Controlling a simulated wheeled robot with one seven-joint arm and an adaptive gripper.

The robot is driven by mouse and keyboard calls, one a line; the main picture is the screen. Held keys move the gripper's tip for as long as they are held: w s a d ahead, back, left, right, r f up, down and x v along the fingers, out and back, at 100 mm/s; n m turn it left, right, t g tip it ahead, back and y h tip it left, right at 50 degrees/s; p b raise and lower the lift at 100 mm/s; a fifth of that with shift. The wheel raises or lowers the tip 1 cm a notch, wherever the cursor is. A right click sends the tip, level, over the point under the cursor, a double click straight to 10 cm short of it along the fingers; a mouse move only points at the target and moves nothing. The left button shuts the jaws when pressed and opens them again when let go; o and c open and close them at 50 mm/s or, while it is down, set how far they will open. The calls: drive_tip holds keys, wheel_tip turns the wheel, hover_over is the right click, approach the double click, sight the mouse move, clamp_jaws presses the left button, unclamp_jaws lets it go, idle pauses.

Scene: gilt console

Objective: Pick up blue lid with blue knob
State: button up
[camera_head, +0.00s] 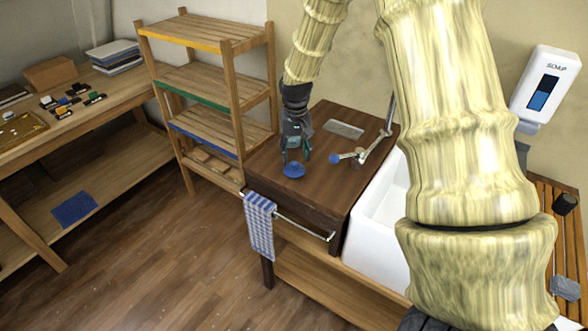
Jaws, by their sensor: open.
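A small blue lid (293,171) lies on the dark brown wooden counter top, near its front left part. A raised knob at its centre is hard to make out at this size. My gripper (295,156) is open and points down just above the lid, with its dark and teal fingers close to it. Whether the fingertips touch the lid cannot be told. My arm comes down from the top of the view.
A grey plate (343,129) lies behind. A checked towel (260,224) hangs on the front rail. A wooden shelf (205,82) stands left. Bare counter surrounds the lid.

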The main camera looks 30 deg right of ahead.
sight(294, 163)
drive_tip(key=shift+w+f+p, duration=0.2)
drive_tip(key=shift+f+p, duration=0.75)
drive_tip(key=shift+f, duration=0.2)
drive_tip(key=shift+a+f+p, duration=0.1)
drive_tip(key=shift+f+p, duration=0.35)
drive_tip(key=shift+f, duration=1)
drive_tip(key=c, duration=0.9)
